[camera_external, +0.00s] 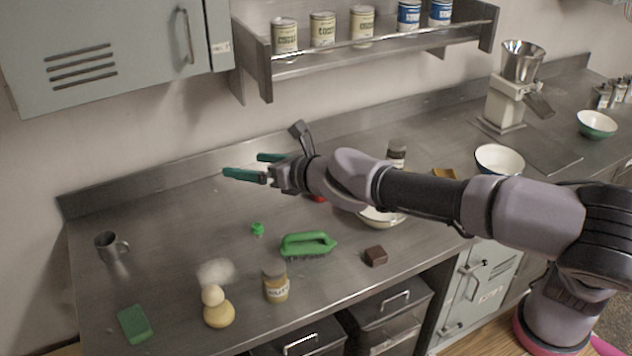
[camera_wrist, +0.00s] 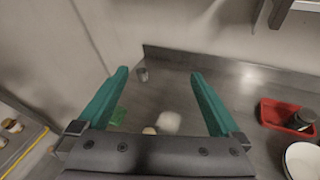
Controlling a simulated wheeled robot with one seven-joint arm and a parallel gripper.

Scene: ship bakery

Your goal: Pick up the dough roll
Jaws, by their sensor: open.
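A pale yellow two-lobed lump that looks like the dough roll (camera_external: 218,315) sits near the front edge of the steel counter, left of a labelled jar. In the wrist view only a small pale part of it (camera_wrist: 149,131) shows above my gripper's body. My gripper (camera_external: 248,166) is open and empty, raised above the back of the counter and well behind the dough roll. In the wrist view its two green fingers (camera_wrist: 158,73) are spread wide with nothing between their tips.
A white powdery patch (camera_external: 215,272) lies just behind the dough roll. The jar (camera_external: 276,283), green brush (camera_external: 307,244), green sponge (camera_external: 134,323), metal mug (camera_external: 108,246) and brown block (camera_external: 375,256) stand around. A red tray (camera_wrist: 270,112) is at right.

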